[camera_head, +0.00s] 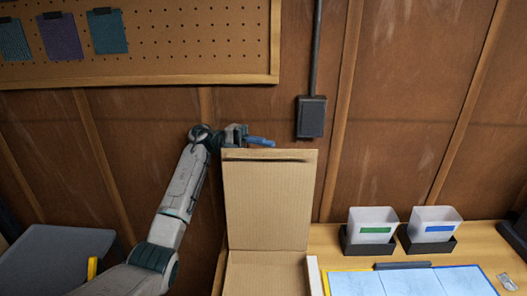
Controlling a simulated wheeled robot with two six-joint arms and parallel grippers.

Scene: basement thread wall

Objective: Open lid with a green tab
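A cardboard box stands at the bottom centre, cut off by the lower picture edge. Its lid (267,205) is raised and stands about upright, with the plain inner face towards me. A dark slot or line runs along the lid near its top edge. No green tab shows on the lid; its far face is hidden. My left gripper (262,141) is at the lid's top edge, with blue fingers pointing right, partly behind the lid. I cannot tell whether the fingers touch the lid or how far apart they are. My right gripper is out of view.
Right of the box, a wooden table (322,240) holds a clear bin with a green label (374,226), one with a blue label (432,225) and light blue sheets (410,283). A grey surface (55,262) is at lower left. The wooden wall with a pegboard (190,40) is close behind.

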